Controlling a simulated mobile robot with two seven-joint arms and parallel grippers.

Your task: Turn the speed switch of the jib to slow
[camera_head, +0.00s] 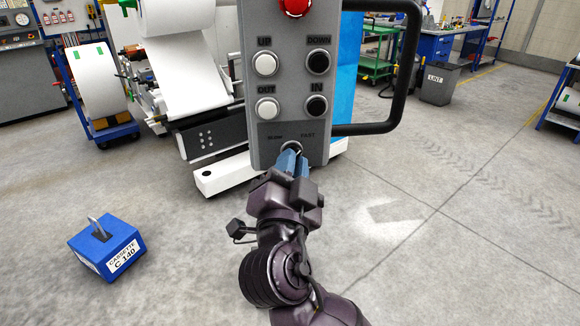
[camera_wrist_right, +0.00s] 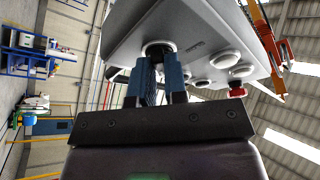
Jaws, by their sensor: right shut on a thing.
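The grey control box (camera_head: 285,90) of the jib hangs upright in front of me in the head view. Near its lower edge is the speed switch (camera_head: 296,148), between the labels SLOW on the left and FAST on the right. My right gripper (camera_head: 290,160) reaches up from below and is shut on the switch knob, and its blue fingers hide most of it. In the right wrist view the fingers (camera_wrist_right: 158,80) meet the round switch base (camera_wrist_right: 158,48) on the box face. Which label the switch points to cannot be told. My left gripper is not in view.
The box has UP, DOWN, OUT and IN buttons, a red button (camera_head: 295,6) on top and a black handle (camera_head: 400,110) at right. A blue cassette block (camera_head: 106,245) sits on the floor at left. Floor at right is clear.

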